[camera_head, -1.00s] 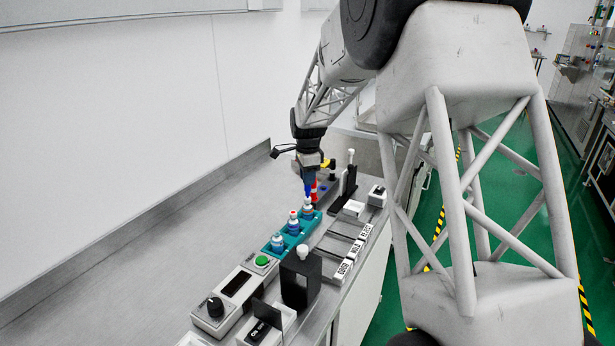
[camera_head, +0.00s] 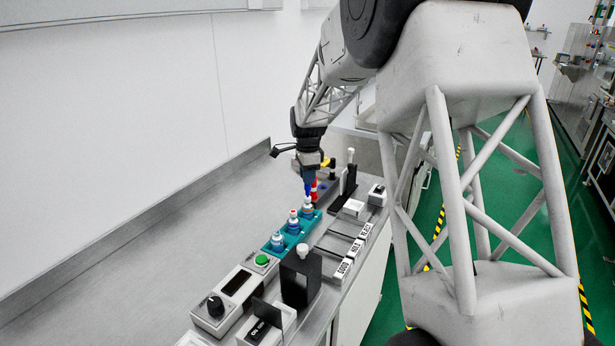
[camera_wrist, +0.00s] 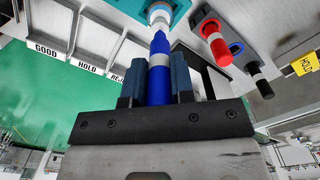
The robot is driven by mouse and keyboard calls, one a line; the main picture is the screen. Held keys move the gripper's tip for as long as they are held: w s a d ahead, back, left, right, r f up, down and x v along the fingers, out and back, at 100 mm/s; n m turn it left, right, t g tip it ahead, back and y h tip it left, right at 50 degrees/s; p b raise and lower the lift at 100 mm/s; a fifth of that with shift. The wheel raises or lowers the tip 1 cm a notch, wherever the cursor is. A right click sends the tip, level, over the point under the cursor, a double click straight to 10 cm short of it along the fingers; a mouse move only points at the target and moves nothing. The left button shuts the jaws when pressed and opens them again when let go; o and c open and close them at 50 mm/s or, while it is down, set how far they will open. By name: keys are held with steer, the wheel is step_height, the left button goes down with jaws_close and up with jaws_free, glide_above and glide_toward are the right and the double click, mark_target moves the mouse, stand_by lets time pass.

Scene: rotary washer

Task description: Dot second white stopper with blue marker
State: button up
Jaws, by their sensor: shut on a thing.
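My gripper (camera_head: 310,178) is shut on the blue marker (camera_wrist: 160,82), which it holds tip-down; the gripper also shows in the wrist view (camera_wrist: 158,80). The teal rack (camera_head: 281,246) holds several vials with white stoppers in a row. The marker is over the far vial (camera_head: 308,211), and in the wrist view its tip meets or nearly meets that vial's white stopper (camera_wrist: 160,14); contact is hard to tell. The middle vial (camera_head: 293,225) has a reddish spot on its stopper. The near vial (camera_head: 277,242) has a white top.
A red marker (camera_wrist: 214,42) and a black marker (camera_wrist: 258,78) stand beside the rack. Black uprights (camera_head: 299,275), labelled slots (camera_head: 343,268) and a control box with a green button (camera_head: 262,260) flank it. The bench left of the rack is clear.

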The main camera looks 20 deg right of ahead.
steer(key=shift+r, duration=3.4)
steer(key=shift+f, duration=0.2)
steer(key=shift+f, duration=2.65)
steer(key=shift+f, duration=0.7)
steer(key=shift+r, duration=0.15)
steer(key=shift+r, duration=3.4)
